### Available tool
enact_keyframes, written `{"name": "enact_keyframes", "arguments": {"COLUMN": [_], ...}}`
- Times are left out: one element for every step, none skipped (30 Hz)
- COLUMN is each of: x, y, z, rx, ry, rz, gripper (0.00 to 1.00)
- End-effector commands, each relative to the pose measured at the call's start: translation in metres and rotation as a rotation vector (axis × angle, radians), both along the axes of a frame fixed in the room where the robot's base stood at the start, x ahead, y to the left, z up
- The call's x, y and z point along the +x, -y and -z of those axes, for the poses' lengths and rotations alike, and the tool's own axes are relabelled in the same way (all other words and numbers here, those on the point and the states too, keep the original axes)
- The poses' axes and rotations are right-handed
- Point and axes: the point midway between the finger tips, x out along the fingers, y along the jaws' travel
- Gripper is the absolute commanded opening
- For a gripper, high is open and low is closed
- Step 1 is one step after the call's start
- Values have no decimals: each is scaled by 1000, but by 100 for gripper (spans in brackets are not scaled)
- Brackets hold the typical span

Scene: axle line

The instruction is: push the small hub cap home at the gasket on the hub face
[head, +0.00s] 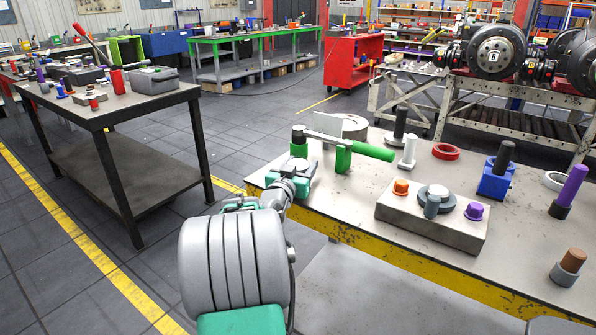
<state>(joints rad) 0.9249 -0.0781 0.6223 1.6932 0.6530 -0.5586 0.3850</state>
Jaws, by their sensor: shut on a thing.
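My gripper (298,172) is at the near left corner of the workbench, left of a grey block. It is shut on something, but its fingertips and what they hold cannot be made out. The grey block (410,225) bears an orange cap (401,187), a grey disc (424,191) with a pale raised centre, and a purple cap (474,211). A dark grey upright piece (432,207) stands at the disc's near side. I cannot tell which piece is the small hub cap, nor make out the gasket or its hub face. My gripper is apart from this block.
A green-handled tool (365,149) lies across green supports (343,160) close to my gripper. Behind the block stand a white post (408,152), a red ring (447,151) and a blue holder (496,180). A purple-topped peg (570,187) and brown-topped peg (570,262) stand right.

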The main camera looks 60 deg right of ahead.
Motion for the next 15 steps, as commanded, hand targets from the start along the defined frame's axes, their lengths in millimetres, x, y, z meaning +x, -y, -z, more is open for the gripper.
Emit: {"name": "enact_keyframes", "arguments": {"x": [0, 0, 0, 0, 0, 0, 0, 0, 0, 0, 0, 0, 0, 0, 0], "y": [0, 0, 0, 0, 0, 0, 0, 0, 0, 0, 0, 0, 0, 0, 0], "z": [0, 0, 0, 0, 0, 0, 0, 0, -1, -1, -1, -1, -1, -1, -1], "rx": [0, 0, 0, 0, 0, 0, 0, 0, -1, -1, -1, -1, -1, -1, -2], "ry": [0, 0, 0, 0, 0, 0, 0, 0, 0, 0, 0, 0, 0, 0, 1], "rz": [0, 0, 0, 0, 0, 0, 0, 0, 0, 0, 0, 0, 0, 0, 0], "gripper": [26, 23, 20, 18, 15, 12, 10, 7, 5, 5, 5, 5, 5, 5, 5]}}
